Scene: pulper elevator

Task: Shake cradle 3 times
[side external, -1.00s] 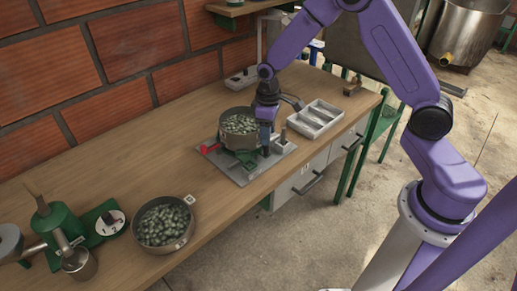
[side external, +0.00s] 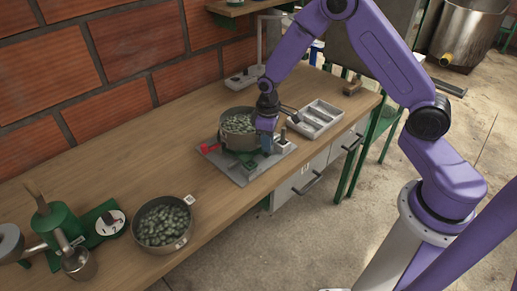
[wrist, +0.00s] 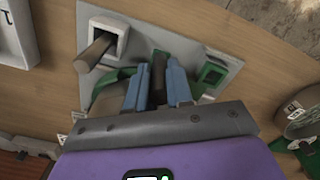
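The cradle (side external: 243,158) is a green support on a grey metal plate (side external: 240,176), with a pan (side external: 240,136) of greenish beans on it. My gripper (side external: 267,150) is low at the right side of the pan. In the wrist view its two blue fingers (wrist: 157,82) stand on either side of a dark upright bar (wrist: 157,72) by the green support (wrist: 210,76). The fingers look close to the bar, but I cannot tell whether they press on it. The bar's lower part is hidden. A square socket with a peg (wrist: 100,45) stands on the plate.
A second pan of beans (side external: 163,222) and a green grinder-like device (side external: 55,228) stand at the left. A pale divided tray (side external: 317,119) lies right of the plate. The brick wall (side external: 80,80) borders the bench behind. The bench between the pans is clear.

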